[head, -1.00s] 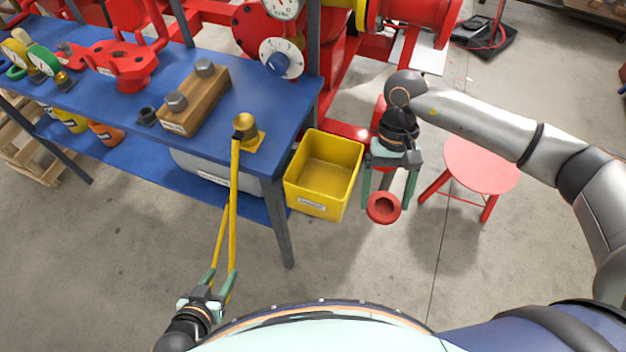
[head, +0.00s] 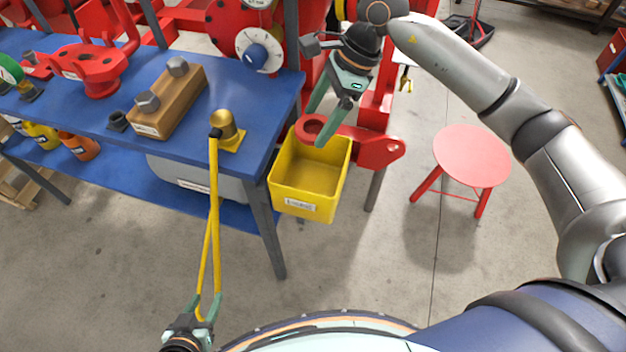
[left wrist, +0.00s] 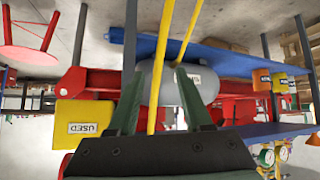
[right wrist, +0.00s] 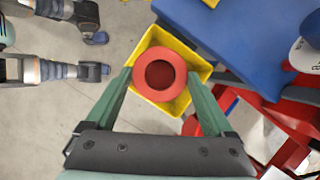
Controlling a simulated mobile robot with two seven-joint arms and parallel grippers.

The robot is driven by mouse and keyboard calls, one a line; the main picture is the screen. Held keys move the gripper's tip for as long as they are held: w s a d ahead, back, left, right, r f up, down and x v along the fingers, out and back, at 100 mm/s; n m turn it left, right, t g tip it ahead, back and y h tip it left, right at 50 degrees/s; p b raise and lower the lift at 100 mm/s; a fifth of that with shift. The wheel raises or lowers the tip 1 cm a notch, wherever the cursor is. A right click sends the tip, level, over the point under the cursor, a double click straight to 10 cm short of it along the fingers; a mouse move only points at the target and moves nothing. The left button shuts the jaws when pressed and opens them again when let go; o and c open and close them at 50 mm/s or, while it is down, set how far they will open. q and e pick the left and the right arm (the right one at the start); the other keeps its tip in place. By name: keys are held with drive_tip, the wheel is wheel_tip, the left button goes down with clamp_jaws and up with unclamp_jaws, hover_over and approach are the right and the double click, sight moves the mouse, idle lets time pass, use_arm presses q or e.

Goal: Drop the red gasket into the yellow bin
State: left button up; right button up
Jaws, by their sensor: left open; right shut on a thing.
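The red gasket (head: 300,132), a ring, is in my right gripper (head: 314,130). In the head view it overlaps the back rim of the yellow bin (head: 303,207). In the right wrist view the gasket (right wrist: 160,54) lies between the fingertips (right wrist: 160,76), with the bin's open inside (right wrist: 152,106) behind it, so it hangs over the bin. The bin stands beside the blue table's leg; its label shows in the left wrist view (left wrist: 70,112). My left gripper (head: 206,299) is open at the lower left, by two long yellow bars (head: 214,190).
The blue table (head: 90,110) carries a brown block with bolts (head: 165,105) and a brass-coloured fitting (head: 226,128). Red pump parts (head: 375,150) stand behind the bin. A red stool (head: 470,155) is at the right. The floor in front is clear.

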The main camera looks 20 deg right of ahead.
wheel_tip(320, 180, down, 4)
drive_tip(key=shift+f+b, duration=0.2)
drive_tip(key=shift+b, duration=0.85)
drive_tip(key=shift+f, duration=0.5)
drive_tip(key=o, duration=1.1)
use_arm(q)
drive_tip(key=shift+w+d+f+h, duration=0.3)
drive_tip(key=shift+w+d+f, duration=0.15)
drive_tip(key=shift+d+f, duration=0.35)
use_arm(e)
drive_tip(key=shift+r, duration=0.15)
use_arm(q)
drive_tip(key=shift+a, duration=0.15)
use_arm(e)
drive_tip(key=v, duration=1.2)
drive_tip(key=shift+d+r, duration=0.1)
